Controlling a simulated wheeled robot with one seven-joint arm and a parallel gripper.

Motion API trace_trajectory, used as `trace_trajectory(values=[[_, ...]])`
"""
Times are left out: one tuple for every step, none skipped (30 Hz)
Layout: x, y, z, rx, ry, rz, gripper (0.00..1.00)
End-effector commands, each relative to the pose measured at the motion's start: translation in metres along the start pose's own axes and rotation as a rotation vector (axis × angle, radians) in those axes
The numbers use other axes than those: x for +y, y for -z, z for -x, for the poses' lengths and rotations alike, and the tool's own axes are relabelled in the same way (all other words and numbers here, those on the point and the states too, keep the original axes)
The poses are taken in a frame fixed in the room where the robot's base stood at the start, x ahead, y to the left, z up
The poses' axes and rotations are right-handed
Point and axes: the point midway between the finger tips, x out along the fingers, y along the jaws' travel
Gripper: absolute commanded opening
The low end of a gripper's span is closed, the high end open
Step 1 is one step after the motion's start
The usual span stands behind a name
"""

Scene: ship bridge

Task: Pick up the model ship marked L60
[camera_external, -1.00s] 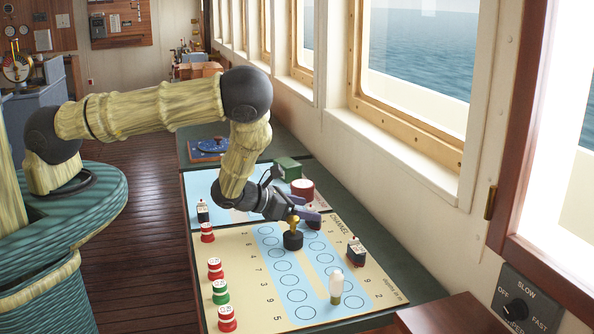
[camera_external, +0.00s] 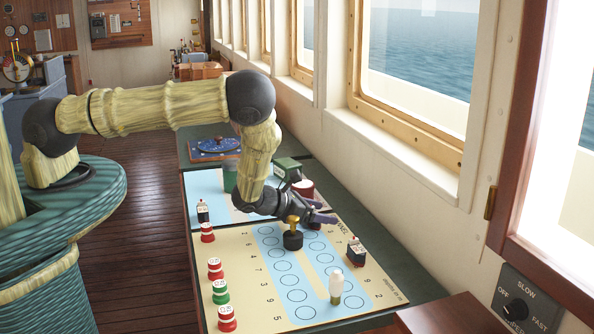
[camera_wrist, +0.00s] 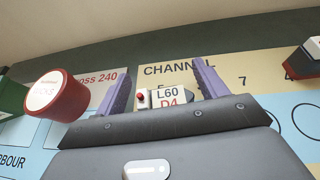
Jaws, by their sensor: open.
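The model ship marked L60 (camera_wrist: 168,97) shows in the wrist view as a white label reading "L60" and "D4", with a small red part at its left. It lies between the two purple fingers of my gripper (camera_wrist: 162,72), which are open and apart on either side of it. Whether they touch it cannot be told. In the external view my gripper (camera_external: 322,213) is low over the chart board (camera_external: 250,275), near the word CHANNEL, and the L60 ship is hidden behind it.
A black-and-gold piece (camera_external: 293,238) stands just in front of my gripper. Another ship (camera_external: 356,250) stands to the right. A red drum (camera_external: 303,188) and green block (camera_external: 287,168) are behind. Red and green markers (camera_external: 220,291) line the left edge. A white lamp-like piece (camera_external: 335,287) stands near the front.

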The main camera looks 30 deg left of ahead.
Motion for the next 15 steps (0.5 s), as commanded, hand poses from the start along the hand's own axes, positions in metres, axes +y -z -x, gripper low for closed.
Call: trace_trajectory(values=[[0.0, 0.0002, 0.0001, 0.0, 0.0, 0.0, 0.72], [0.0, 0.0001, 0.0001, 0.0, 0.0, 0.0, 0.72], [0.0, 0.0001, 0.0001, 0.0, 0.0, 0.0, 0.72], [0.0, 0.0, 0.0001, 0.0, 0.0, 0.0, 0.72], [0.0, 0.0, 0.0002, 0.0, 0.0, 0.0, 0.72], [0.0, 0.0, 0.0002, -0.001, 0.0, 0.0, 0.72], [0.0, -0.0001, 0.0002, -0.001, 0.0, 0.0, 0.72], [0.0, -0.0001, 0.0002, -0.001, 0.0, 0.0, 0.72], [0.0, -0.0001, 0.0002, -0.001, 0.0, 0.0, 0.72], [0.0, -0.0001, 0.0002, -0.001, 0.0, 0.0, 0.72], [0.0, -0.0001, 0.0003, -0.001, 0.0, 0.0, 0.72], [0.0, -0.0001, 0.0003, -0.001, 0.0, 0.0, 0.7], [0.0, -0.0002, 0.0003, -0.001, 0.0, 0.0, 0.64], [0.0, -0.0002, 0.0003, -0.001, 0.0, 0.0, 0.58], [0.0, -0.0002, 0.0003, -0.001, 0.0, 0.0, 0.5]])
